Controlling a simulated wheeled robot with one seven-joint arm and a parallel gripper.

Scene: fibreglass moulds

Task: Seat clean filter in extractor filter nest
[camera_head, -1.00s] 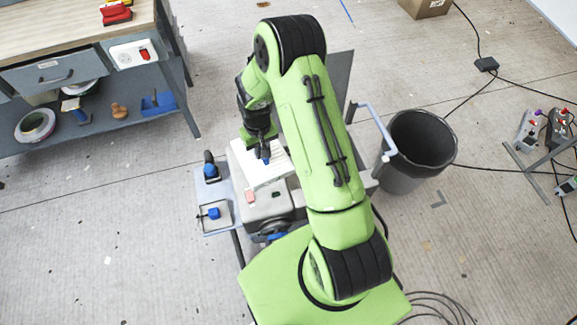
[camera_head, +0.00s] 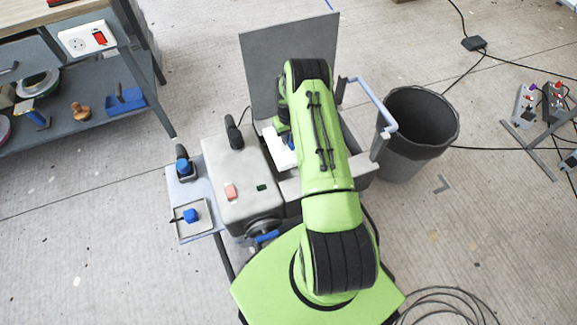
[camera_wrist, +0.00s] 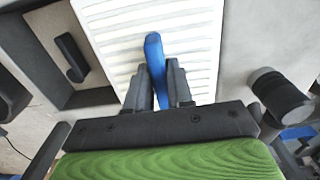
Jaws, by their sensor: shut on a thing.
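The clean filter is a white pleated panel (camera_wrist: 200,30) with a blue grip tab (camera_wrist: 154,50). In the wrist view, both fingers of my gripper (camera_wrist: 158,85) are shut on the tab. In the head view, a corner of the filter (camera_head: 276,150) shows left of my arm, which hides the rest and the fingers. The extractor (camera_head: 238,170) is a grey housing with a red switch and an open grey bay (camera_head: 358,163) on its right. The filter is over or in this bay's left part; I cannot tell its height or whether it touches. The nest itself is hidden.
A dark grey panel (camera_head: 275,60) stands upright behind the bay. A black bin (camera_head: 420,125) stands to the right, by a pale blue handle (camera_head: 375,103). A small side tray (camera_head: 195,215) with blue-topped items is left. A black knob (camera_wrist: 280,95) is near my gripper.

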